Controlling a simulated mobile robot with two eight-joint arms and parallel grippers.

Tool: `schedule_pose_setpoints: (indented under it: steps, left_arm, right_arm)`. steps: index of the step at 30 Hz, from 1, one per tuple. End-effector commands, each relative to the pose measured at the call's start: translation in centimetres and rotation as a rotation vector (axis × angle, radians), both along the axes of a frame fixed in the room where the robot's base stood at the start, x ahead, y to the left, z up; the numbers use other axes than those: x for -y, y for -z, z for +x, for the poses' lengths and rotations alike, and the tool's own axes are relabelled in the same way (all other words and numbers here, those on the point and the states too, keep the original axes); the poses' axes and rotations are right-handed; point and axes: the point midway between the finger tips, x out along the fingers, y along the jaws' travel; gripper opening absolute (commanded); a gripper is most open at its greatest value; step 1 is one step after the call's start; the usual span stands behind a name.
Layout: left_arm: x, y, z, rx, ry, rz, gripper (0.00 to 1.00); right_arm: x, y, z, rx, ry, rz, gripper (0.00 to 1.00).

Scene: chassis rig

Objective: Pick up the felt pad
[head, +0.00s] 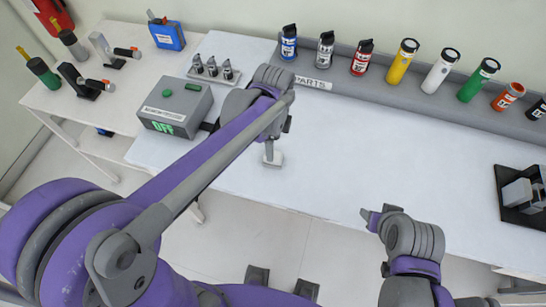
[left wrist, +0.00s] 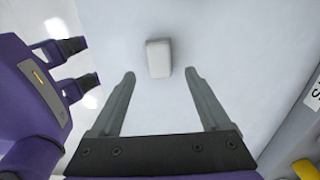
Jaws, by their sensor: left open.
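The felt pad is a small white block lying on the white tabletop. It shows in the left wrist view (left wrist: 158,58) just beyond and between my left fingertips, and in the head view (head: 275,160) near the table's front part. My left gripper (left wrist: 160,74) is open and empty above the table, its two grey fingers spread either side of the line to the pad. In the head view my own arm hides most of that gripper. My right gripper (head: 373,217) is at the table's front edge; its two dark fingers (left wrist: 88,64) look spread and empty in the left wrist view.
A grey PARTS rack (head: 345,85) with several coloured cans runs along the back. A grey box with a green display (head: 175,108) and a plate with several small bottles (head: 213,70) stand at left. A black tray (head: 521,195) is at right. The middle of the table is clear.

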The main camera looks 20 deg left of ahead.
Motion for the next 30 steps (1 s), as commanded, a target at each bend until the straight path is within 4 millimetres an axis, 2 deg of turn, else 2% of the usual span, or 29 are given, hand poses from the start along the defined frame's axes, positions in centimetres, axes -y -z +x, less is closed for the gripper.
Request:
schedule_pose_setpoints:
  steps: [7, 15, 24, 26, 30]
  left_arm:
    - [-0.1, 2.0, 0.0, 0.001, -0.002, 0.000, 0.80]
    - [-0.1, 5.8, -0.1, 0.001, -0.003, 0.000, 0.80]
    - [-0.1, 6.4, -0.1, 0.002, -0.003, 0.000, 0.80]
    - [-0.1, 6.4, -0.1, 0.002, -0.003, 0.000, 0.71]
    - [-0.1, 6.4, -0.1, 0.002, -0.003, 0.000, 0.46]
  right_arm:
    - [0.0, 0.1, 0.0, -0.001, 0.000, 0.000, 0.54]
    - [0.0, 0.2, -0.1, -0.001, 0.000, 0.000, 0.54]
    - [0.0, 0.2, -0.1, -0.002, 0.000, 0.000, 0.54]
    - [0.0, 0.2, -0.1, -0.001, 0.000, 0.000, 0.54]
    - [0.0, 0.2, -0.1, -0.001, 0.000, 0.000, 0.54]
